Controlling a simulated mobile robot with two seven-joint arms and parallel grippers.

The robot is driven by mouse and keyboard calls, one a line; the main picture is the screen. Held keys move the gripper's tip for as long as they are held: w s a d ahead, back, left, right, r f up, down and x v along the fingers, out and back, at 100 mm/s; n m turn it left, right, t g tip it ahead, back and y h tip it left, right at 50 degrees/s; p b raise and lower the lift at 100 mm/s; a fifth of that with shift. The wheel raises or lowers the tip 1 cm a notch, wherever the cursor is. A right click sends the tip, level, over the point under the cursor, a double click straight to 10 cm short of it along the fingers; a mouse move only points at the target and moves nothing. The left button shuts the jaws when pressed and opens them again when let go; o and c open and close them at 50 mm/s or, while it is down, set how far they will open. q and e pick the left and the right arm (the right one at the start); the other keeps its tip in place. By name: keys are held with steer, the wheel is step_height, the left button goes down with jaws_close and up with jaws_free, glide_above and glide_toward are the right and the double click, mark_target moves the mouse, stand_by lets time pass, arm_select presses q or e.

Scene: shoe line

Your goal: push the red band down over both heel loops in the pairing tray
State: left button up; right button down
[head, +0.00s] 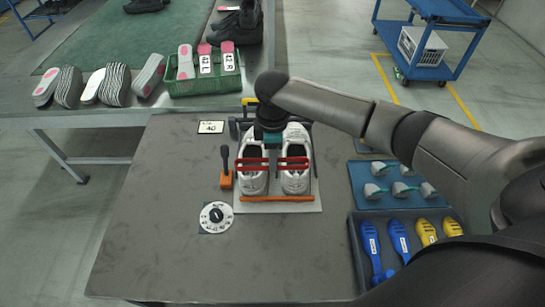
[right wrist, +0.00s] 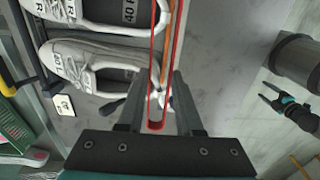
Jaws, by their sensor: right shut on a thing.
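Two white sneakers (head: 295,182) stand side by side in the pairing tray (head: 308,205), heels towards me. They also show in the right wrist view (right wrist: 75,62). The red band (head: 245,160) is stretched in a long loop across both shoe openings. Its near end shows between the fingers in the right wrist view (right wrist: 155,126). My right gripper (head: 271,150) is shut on the band, above the shoes. Whether the band touches the heel loops is unclear. My left gripper (right wrist: 268,94) shows only at the right of the right wrist view, apart from the shoes, with its fingers spread.
An orange bar (head: 278,199) crosses behind the heels. An orange-based lever (head: 226,180) and a round dial (head: 216,216) stand left of the tray. The table front (head: 240,265) is clear.

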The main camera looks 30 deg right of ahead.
steer(key=shift+f+b, duration=1.55)
steer(key=shift+f, duration=0.4)
steer(key=shift+f, duration=0.6)
steer(key=shift+c, duration=2.4)
jaws_free()
steer(key=shift+r, duration=0.1)
step_height(320, 180, up, 9)
steer(key=p, duration=0.9)
steer(key=shift+p, duration=0.4)
